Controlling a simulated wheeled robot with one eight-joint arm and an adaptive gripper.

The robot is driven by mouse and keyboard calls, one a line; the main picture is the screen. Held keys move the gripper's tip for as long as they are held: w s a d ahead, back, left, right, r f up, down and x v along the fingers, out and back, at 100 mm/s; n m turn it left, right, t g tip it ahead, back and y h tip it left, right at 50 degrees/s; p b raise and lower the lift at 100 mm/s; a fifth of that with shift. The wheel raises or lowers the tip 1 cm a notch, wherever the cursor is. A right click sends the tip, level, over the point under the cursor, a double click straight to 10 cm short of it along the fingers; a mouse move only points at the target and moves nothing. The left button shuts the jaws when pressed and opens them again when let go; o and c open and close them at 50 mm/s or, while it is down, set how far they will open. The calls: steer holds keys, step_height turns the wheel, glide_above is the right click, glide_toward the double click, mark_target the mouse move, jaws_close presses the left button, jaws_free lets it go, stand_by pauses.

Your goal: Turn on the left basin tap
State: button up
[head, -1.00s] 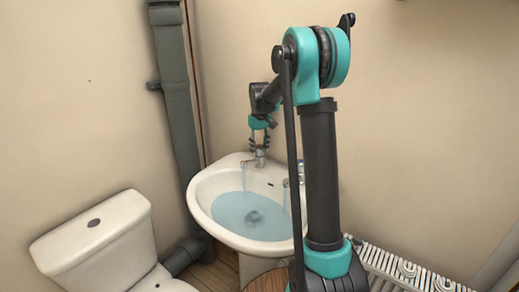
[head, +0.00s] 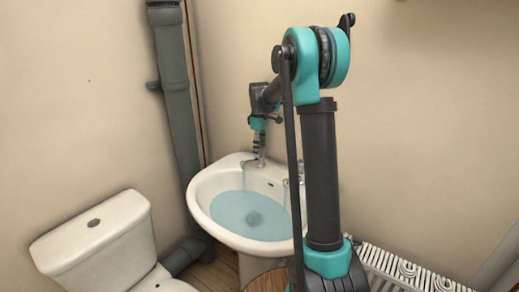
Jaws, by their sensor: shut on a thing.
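The white basin (head: 205,188) stands against the back wall with bluish water in its bowl. The left basin tap (head: 250,163) is at the basin's back rim, and a stream of water falls from it into the bowl. My gripper (head: 259,152) points down over this tap from above and is shut on its top. The handle itself is mostly hidden by the fingers. The right basin tap (head: 301,168) is partly hidden behind my arm, and a stream of water also falls on its side of the bowl.
A white toilet (head: 95,240) stands at the left front. A grey waste pipe (head: 178,110) runs down the wall left of the basin. A white radiator (head: 400,272) is at the lower right. A round wooden top (head: 268,281) is below the basin's front.

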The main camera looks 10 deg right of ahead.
stand_by(0.5)
steer(key=o, duration=1.2)
steer(key=shift+c, duration=0.2)
step_height(320, 180, up, 12)
